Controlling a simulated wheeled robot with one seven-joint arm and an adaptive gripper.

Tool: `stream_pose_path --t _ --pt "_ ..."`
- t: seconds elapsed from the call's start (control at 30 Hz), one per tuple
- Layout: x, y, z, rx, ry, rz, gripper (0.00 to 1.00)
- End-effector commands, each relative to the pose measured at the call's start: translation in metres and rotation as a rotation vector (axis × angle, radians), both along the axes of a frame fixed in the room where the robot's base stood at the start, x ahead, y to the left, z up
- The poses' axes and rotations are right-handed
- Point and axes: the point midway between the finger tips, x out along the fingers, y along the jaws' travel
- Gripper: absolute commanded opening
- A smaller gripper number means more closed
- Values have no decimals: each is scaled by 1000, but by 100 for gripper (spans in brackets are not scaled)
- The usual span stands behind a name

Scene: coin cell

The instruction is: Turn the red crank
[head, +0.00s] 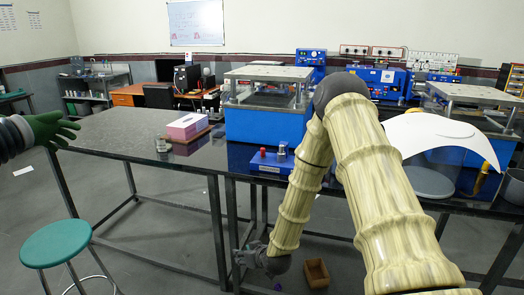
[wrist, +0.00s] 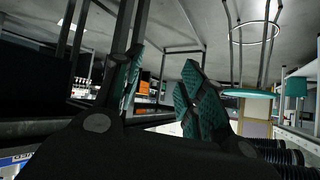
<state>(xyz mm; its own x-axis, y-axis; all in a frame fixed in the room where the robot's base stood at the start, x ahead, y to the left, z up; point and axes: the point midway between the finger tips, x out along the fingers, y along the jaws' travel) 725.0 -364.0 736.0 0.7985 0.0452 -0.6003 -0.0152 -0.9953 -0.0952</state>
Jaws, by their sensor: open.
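A small blue device (head: 270,165) sits at the front edge of the dark table, with a small red part (head: 263,152) and a silver cylinder (head: 282,151) on top. The red part may be the crank; it is too small to make out a handle. My gripper (head: 243,258) hangs low in front of the table, below its top and clear of the blue device. In the wrist view my gripper (wrist: 163,85) shows two teal-padded fingers spread apart with nothing between them. The wrist view does not show the red part.
The dark table (head: 115,130) has a pink box (head: 187,126) and a small metal jar (head: 162,145). A blue press (head: 262,122) stands behind the device. A green stool (head: 54,243) is at left, a brown open box (head: 316,273) below. A green-gloved hand (head: 50,130) reaches in at left.

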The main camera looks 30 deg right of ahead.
Motion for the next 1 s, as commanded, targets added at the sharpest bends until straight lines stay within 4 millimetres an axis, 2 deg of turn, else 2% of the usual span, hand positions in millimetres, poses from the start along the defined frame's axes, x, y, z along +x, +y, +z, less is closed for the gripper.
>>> stream_pose_path --t 0.03,0.2,0.3,0.4,0.5,0.6,0.7,0.87,1.0 --pt "24 -21 27 -6 -72 -16 41" --pt "86 -88 115 -46 -296 -57 41" --pt "110 -128 164 -75 -414 -86 41" --pt "124 -164 206 -103 -509 -112 41" --pt "131 -190 236 -126 -577 -134 41" --pt "134 -206 253 -141 -617 -147 41" --pt "136 -214 262 -148 -636 -155 41" --pt "145 -217 263 -152 -638 -155 41" --pt "161 -219 263 -153 -638 -154 41"
